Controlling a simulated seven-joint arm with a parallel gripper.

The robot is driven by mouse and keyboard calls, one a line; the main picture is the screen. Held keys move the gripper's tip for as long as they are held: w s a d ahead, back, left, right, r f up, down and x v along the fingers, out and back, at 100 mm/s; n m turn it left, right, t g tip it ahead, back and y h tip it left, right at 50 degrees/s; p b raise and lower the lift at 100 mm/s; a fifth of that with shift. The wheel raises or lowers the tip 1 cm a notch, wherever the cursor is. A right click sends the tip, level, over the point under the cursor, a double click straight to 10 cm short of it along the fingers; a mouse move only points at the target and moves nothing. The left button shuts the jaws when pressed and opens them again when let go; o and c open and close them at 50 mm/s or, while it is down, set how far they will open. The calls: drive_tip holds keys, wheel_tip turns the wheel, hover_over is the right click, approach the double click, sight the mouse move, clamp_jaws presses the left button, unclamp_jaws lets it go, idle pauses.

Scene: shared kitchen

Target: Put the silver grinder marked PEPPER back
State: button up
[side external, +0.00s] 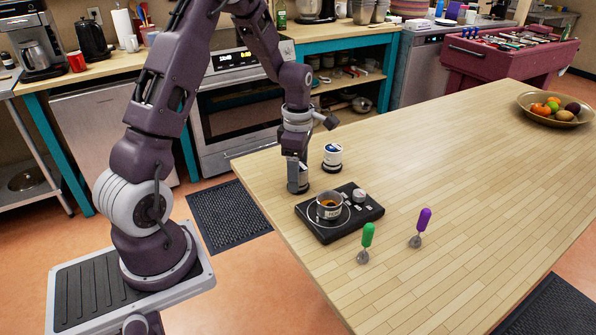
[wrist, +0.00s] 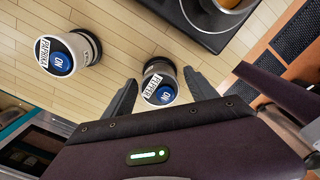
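The silver grinder marked PEPPER (wrist: 160,88), with a blue ON button on its top, stands between the two fingers of my gripper (wrist: 160,77) in the wrist view. The fingers are apart, with a small gap visible on each side of it. In the side view, my gripper (side external: 297,170) points down at the near left table edge, and the grinder (side external: 299,187) shows partly below it. A similar grinder marked PAPRIKA (wrist: 84,48) stands apart to the left in the wrist view; in the side view it (side external: 332,158) is right of my gripper.
A black hot plate (side external: 372,213) with a small pot (side external: 329,206) stands close on the right. A fruit bowl (side external: 528,110) is at the far end. The table's middle is clear.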

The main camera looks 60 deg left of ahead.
wheel_tip(320, 180, up, 12)
drive_tip(key=shift+f, duration=0.2)
drive_tip(key=s+d+r+m+t, duration=0.4)
drive_tip(key=s+d+r+m, duration=0.75)
drive_tip(key=m, duration=0.55)
drive_tip(key=s+d+f+m+t, duration=0.1)
drive_tip(key=s+d+f+m, duration=0.1)
drive_tip(key=s+d+m, duration=0.4)
drive_tip(key=s+m, duration=0.2)
drive_tip(key=m, duration=0.2)
drive_tip(key=shift+s+d+f+t, duration=0.15)
drive_tip(key=shift+s+f+t, duration=0.15)
drive_tip(key=shift+s, duration=0.05)
